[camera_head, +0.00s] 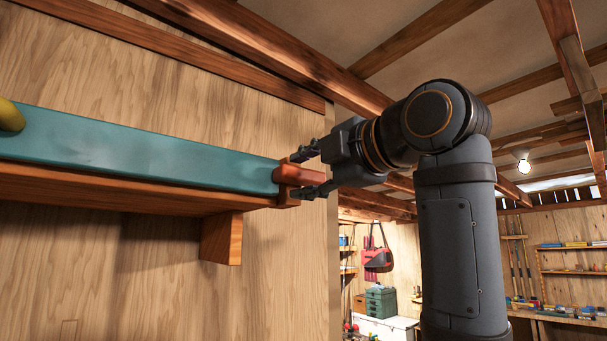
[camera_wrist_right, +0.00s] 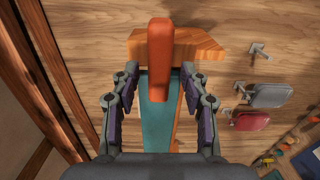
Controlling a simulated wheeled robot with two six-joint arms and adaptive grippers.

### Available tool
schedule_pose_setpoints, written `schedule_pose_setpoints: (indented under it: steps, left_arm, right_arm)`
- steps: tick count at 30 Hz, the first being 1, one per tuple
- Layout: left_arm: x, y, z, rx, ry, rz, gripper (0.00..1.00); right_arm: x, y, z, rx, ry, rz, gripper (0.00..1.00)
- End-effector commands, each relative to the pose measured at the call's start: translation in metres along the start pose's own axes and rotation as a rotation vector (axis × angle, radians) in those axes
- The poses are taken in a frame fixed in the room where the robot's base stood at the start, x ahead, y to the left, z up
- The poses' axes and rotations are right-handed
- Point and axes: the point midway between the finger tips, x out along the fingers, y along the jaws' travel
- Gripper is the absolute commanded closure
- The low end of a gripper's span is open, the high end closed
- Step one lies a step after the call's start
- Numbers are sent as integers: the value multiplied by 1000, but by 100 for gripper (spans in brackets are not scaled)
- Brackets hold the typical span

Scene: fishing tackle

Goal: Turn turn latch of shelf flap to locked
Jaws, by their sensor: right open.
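The turn latch (camera_head: 301,175) is a rounded orange-red bar at the right end of the teal shelf flap (camera_head: 140,153). It also shows in the right wrist view (camera_wrist_right: 160,62), upright in the picture and in line with the flap strip (camera_wrist_right: 156,112), over a wooden end piece (camera_wrist_right: 201,46). My right gripper (camera_head: 312,170) is open at the latch, one finger above and one below in the head view. In the wrist view the right gripper (camera_wrist_right: 160,78) has a finger on each side of the bar, with gaps visible. My left gripper is not in view.
The flap runs along a wooden shelf (camera_head: 120,190) with a bracket (camera_head: 222,238) on a plank wall. A yellow object (camera_head: 10,115) sits at the far left. Hanging bags (camera_head: 378,260), green boxes (camera_head: 381,303) and stocked shelves (camera_head: 575,270) stand farther back.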

Motion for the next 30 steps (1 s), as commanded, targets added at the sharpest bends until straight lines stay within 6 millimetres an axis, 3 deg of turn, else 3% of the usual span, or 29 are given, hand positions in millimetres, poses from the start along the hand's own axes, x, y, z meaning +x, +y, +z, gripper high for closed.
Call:
schedule_pose_setpoints:
  steps: [9, 15, 20, 30]
  left_arm:
    - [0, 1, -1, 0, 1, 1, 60]
    - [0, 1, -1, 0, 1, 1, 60]
    - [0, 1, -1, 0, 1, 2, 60]
    - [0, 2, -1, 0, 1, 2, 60]
  right_arm:
    - [-70, 1, 1, -2, -3, 5, 55]
    - [-106, 0, 0, -1, -2, 2, 55]
    - [-116, 0, 0, -1, -1, -1, 55]
    - [-116, 0, 0, -1, 0, -1, 55]
